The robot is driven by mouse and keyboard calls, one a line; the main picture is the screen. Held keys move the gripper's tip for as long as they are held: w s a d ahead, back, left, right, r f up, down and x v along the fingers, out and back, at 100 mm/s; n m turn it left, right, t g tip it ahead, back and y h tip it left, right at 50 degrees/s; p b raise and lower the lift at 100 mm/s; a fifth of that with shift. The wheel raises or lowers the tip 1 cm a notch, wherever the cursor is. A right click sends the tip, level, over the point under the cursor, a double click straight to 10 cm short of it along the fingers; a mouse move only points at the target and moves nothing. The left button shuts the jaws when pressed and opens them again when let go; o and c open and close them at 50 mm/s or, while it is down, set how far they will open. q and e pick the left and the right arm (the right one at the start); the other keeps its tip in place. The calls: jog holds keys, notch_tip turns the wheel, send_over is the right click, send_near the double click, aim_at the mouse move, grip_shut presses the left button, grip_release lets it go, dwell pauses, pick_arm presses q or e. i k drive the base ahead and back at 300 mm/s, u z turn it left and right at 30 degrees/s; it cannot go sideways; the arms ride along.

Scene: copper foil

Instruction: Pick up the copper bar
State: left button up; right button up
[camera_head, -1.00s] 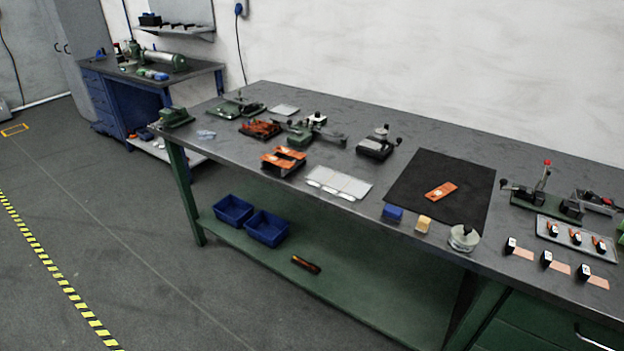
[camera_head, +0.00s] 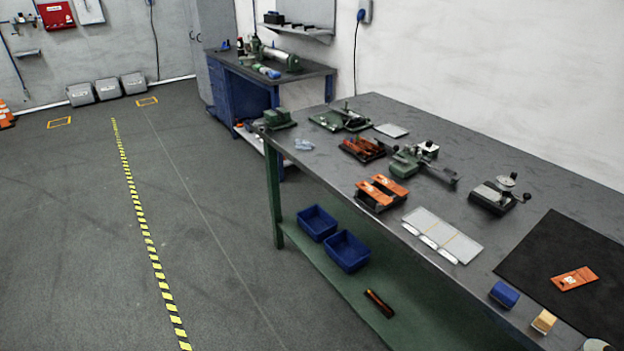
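No copper bar can be told for certain in this view. A flat orange piece with a pale mark (camera_head: 575,279) lies on the black mat (camera_head: 540,245) at the right of the long workbench. Orange pieces (camera_head: 381,191) lie on a dark block at the bench's front edge, and more orange-brown parts (camera_head: 363,148) sit in a dark holder behind them. I cannot tell whether any of these is the copper bar. Neither of my grippers shows in the head view.
The long grey workbench (camera_head: 440,120) runs from middle to lower right. Two blue bins (camera_head: 346,251) and a dark orange-marked tool (camera_head: 379,303) lie on its lower shelf. A blue bench (camera_head: 240,95) stands behind. The floor at left is open, with a striped line (camera_head: 147,238).

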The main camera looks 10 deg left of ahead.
aim_at(380, 196)
jog(key=u, duration=0.3)
jog(key=i, duration=0.75)
jog(key=z, duration=0.7)
jog(key=i, duration=0.55)
jog(key=z, duration=0.55)
